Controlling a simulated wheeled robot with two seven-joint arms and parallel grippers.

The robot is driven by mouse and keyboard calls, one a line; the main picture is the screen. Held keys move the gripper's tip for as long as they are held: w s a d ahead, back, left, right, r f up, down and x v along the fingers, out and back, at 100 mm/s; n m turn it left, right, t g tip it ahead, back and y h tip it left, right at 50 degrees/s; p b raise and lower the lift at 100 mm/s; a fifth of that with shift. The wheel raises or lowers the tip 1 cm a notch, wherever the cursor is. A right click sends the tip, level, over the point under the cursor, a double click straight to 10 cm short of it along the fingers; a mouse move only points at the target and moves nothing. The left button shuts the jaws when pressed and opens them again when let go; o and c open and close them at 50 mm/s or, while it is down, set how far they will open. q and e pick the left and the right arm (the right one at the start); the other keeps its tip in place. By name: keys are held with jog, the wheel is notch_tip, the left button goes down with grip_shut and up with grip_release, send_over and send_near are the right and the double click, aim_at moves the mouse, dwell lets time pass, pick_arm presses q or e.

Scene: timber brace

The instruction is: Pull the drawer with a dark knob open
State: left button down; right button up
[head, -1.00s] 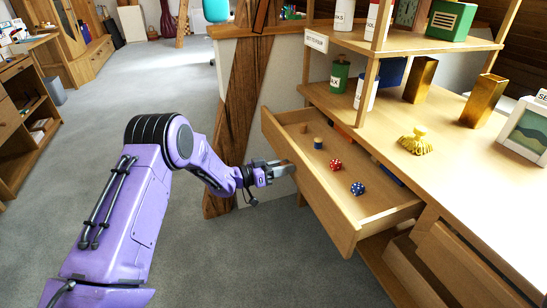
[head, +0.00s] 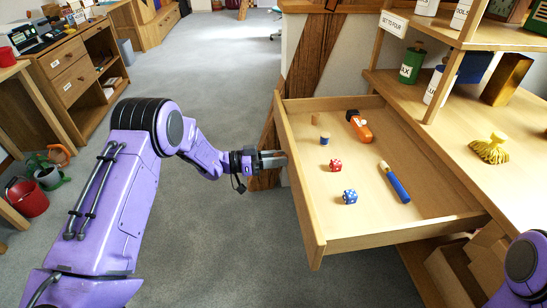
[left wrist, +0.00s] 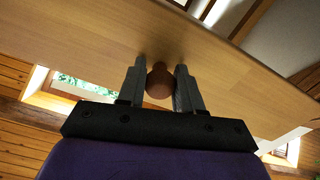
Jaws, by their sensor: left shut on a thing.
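The wooden drawer (head: 303,196) is pulled well out from under the counter, and its inside is in plain view. My left gripper (head: 284,160) is at the drawer's front panel. In the left wrist view, the drawer front (left wrist: 95,45) fills the upper part, and a round dark brown knob (left wrist: 159,82) sits between the two fingers of my left gripper (left wrist: 160,90). The gripper is shut on this knob. In the head view the knob is hidden by the fingers. My right gripper is out of view; only part of my right arm shows at the lower right.
The drawer holds a red die (head: 335,165), a blue die (head: 350,197), a blue cylinder (head: 395,183), an orange object (head: 361,130) and small wooden pieces. A timber post (head: 309,60) stands behind the drawer. Open grey floor (head: 225,245) lies in front.

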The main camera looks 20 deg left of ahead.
pick_arm(q)
jog(key=shift+s+f, duration=0.25)
jog(key=shift+f, duration=0.05)
jog(key=c, duration=0.8)
grip_release()
jog(key=shift+r, duration=0.1)
jog(key=shift+a, duration=0.1)
jog(key=v, duration=1)
jog(key=shift+s+a, duration=0.15)
jog(key=shift+a, duration=0.05)
